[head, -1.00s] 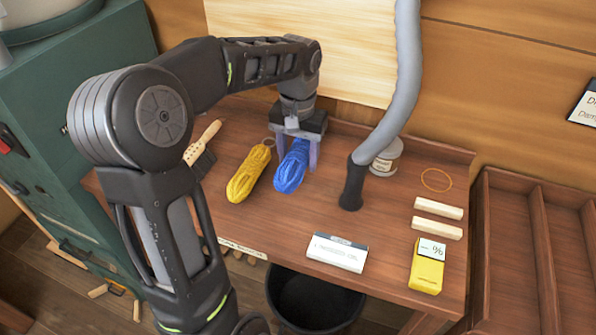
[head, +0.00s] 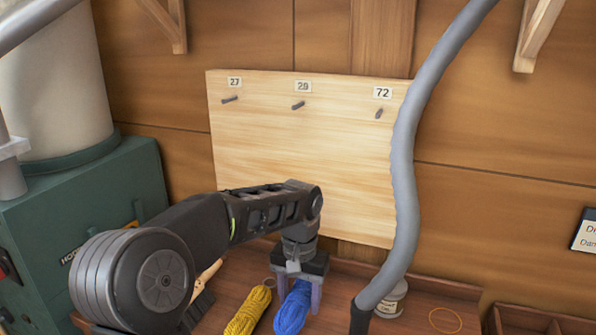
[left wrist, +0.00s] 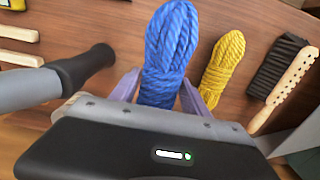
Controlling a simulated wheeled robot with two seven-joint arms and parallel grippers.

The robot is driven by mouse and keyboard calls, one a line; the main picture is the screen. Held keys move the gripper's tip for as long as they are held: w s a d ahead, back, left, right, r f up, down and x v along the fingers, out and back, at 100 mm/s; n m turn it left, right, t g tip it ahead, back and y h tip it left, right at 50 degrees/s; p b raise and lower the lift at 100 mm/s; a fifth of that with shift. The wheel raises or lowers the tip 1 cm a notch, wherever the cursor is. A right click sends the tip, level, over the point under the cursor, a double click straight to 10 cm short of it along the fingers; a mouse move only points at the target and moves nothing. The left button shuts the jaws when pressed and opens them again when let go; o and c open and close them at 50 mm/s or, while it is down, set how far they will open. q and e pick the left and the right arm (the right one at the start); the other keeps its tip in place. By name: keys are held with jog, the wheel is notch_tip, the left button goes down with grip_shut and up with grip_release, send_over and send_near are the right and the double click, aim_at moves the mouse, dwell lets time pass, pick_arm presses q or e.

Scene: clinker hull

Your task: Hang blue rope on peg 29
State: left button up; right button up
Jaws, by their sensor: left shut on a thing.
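The blue rope (head: 293,308) is a coiled hank on the wooden bench. My left gripper (head: 297,291) points down and is shut on its far end. In the left wrist view the blue rope (left wrist: 170,50) lies between the two purple fingers (left wrist: 158,90). Peg 29 (head: 298,106) is a short dark peg under its label, the middle one of three on the pale wooden board (head: 300,160). It is well above the gripper. My right gripper is not in view.
A yellow rope (head: 248,311) lies just left of the blue one; a brush (left wrist: 283,70) is beyond it. A grey hose (head: 405,150) hangs in front of the board's right edge. Peg 27 (head: 230,99) and peg 72 (head: 379,113) flank peg 29. A jar (head: 391,300) stands behind the hose.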

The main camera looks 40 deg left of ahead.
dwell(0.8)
pick_arm(q)
jog(key=shift+f+t+b, duration=0.1)
jog(key=shift+t+b, duration=0.5)
jog(key=shift+t, duration=0.2)
jog(key=w+a+r+t+y+b, duration=0.4)
jog(key=a+r+t+b, duration=0.4)
jog(key=a+r, duration=0.1)
notch_tip(320, 180, up, 16)
jog(key=w+a+t+y+b, duration=0.1)
jog(key=t, duration=0.6)
jog(key=shift+w+t+y, duration=0.25)
jog(key=shift+t+y, duration=0.05)
jog(key=shift+a, duration=0.1)
jog(key=shift+w, duration=0.2)
